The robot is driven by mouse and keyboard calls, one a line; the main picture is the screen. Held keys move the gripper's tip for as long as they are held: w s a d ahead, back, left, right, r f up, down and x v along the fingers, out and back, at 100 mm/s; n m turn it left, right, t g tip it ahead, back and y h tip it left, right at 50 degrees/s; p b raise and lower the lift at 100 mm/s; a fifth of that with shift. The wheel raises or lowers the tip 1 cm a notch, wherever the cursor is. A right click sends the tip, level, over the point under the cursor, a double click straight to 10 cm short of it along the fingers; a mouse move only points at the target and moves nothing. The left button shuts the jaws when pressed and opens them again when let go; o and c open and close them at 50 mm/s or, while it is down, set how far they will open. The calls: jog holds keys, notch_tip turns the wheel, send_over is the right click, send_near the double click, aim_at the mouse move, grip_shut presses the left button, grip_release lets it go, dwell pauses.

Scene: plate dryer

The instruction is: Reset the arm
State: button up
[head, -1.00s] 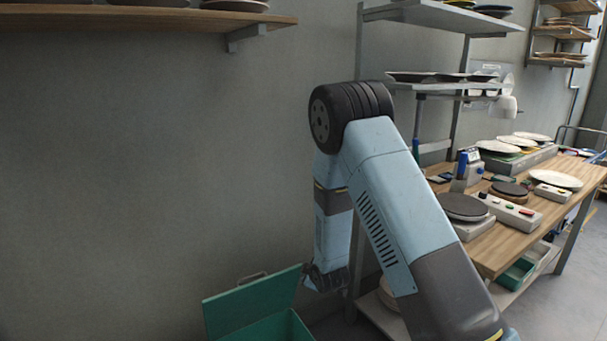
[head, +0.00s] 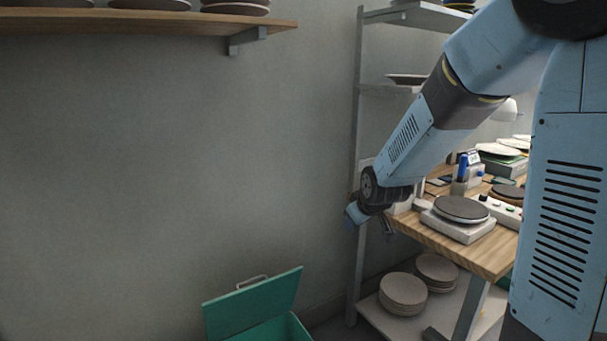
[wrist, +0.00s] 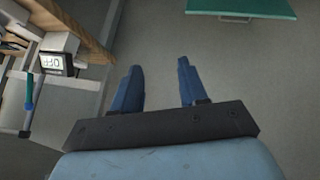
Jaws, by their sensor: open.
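My gripper (wrist: 160,88) is open and empty in the wrist view, its two blue fingers apart over bare grey floor. In the head view my arm reaches from the right toward the left, and its end is near the left end of the wooden workbench (head: 483,258). The fingers themselves are hard to make out there.
A green box (head: 255,308) with a raised lid stands at the bottom by the wall. Stacked plates (head: 403,293) lie on the bench's lower shelf. A hot plate (head: 461,209) sits on the bench. A wall shelf (head: 140,22) holds plates at upper left.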

jog(key=s+d+r+m, duration=0.2)
jog(key=s+d+r, duration=0.1)
jog(key=s, duration=0.6)
jog(key=s+d+r+m+g+h, duration=0.1)
jog(key=s+d+r+m, duration=0.1)
jog(key=s+r, duration=0.4)
jog(key=s+d+r+m+g, duration=0.1)
jog(key=s+d+r+m, duration=0.2)
jog(key=s, duration=1)
jog(key=shift+s+d+r, duration=0.4)
jog(key=shift+d+r, duration=0.3)
jog(key=shift+r, duration=0.2)
